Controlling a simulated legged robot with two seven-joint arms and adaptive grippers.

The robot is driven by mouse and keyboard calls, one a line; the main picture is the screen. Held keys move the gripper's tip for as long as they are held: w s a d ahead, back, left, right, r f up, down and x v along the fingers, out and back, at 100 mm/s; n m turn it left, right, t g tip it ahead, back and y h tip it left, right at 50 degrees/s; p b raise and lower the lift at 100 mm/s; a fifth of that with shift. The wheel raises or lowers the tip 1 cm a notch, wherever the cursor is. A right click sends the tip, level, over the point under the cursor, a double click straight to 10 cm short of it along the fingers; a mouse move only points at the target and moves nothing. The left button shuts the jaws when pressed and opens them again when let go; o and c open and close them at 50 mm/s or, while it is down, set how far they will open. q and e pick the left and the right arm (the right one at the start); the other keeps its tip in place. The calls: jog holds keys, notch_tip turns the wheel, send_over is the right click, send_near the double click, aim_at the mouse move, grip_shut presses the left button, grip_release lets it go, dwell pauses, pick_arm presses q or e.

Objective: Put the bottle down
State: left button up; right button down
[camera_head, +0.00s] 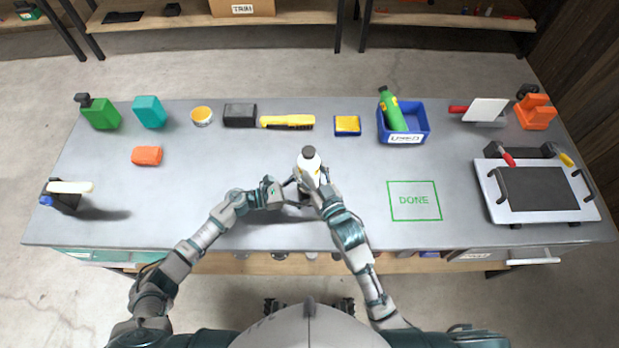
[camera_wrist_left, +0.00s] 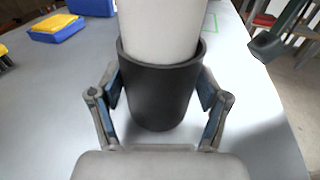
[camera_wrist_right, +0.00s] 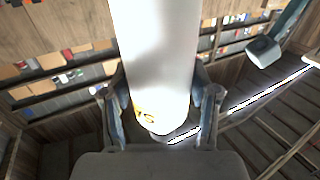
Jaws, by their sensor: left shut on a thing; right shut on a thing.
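A white bottle (camera_head: 309,165) with a dark cap stands roughly upright near the middle front of the table. My right gripper (camera_head: 313,186) is shut on the bottle; in the right wrist view the bottle (camera_wrist_right: 155,55) lies between its fingers and shows an orange mark low down. In the left wrist view the bottle's white body (camera_wrist_left: 160,28) has its lower end inside a black cup-shaped holder (camera_wrist_left: 158,98). My left gripper (camera_head: 289,187) is shut on this holder, one finger on each side. The holder's base and its contact with the table are mostly hidden in the head view.
A green DONE square (camera_head: 414,201) right of the bottle is empty. A blue bin (camera_head: 421,134) with a green bottle, a yellow brush (camera_head: 288,121) and several items line the back. A framed dark plate (camera_head: 545,190) stands right; a black holder (camera_head: 65,199) stands left.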

aim_at(314, 185)
jog(key=shift+f, duration=1.9)
jog(key=shift+f, duration=0.45)
jog(key=shift+f, duration=0.1)
jog(key=shift+c, duration=1.4)
grip_release()
jog(key=shift+f, duration=0.1)
jog(key=shift+r, duration=0.55)
jog(key=v, duration=1.2)
